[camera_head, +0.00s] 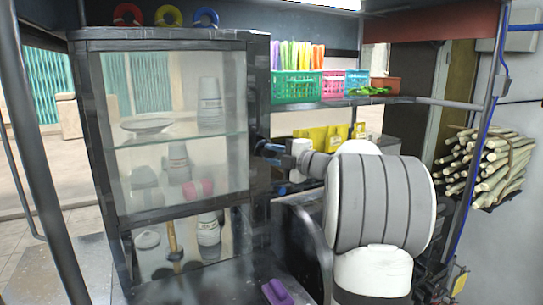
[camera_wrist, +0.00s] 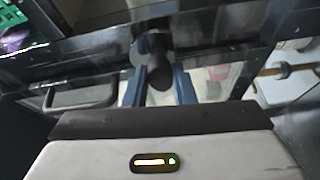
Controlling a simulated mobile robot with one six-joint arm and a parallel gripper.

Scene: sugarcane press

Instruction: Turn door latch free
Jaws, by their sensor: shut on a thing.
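A dark knob-like latch (camera_wrist: 160,74) shows in the wrist view on the dark frame of the glass cabinet. My gripper (camera_wrist: 159,82) has its two blue fingers on either side of this latch and is shut on it. In the head view, my gripper (camera_head: 270,153) is at the right side of the cabinet (camera_head: 258,80). The latch is hard to make out there behind the fingers. The cabinet's upper glass door (camera_head: 165,165) appears closed, with a plate, cups and jars behind it.
A shelf (camera_head: 330,104) to the right of the cabinet carries green, pink and blue baskets. Sugarcane bundles (camera_head: 485,165) hang at the far right. A purple object (camera_head: 276,291) lies on the counter below. Coloured rings (camera_head: 168,16) sit on the cabinet top.

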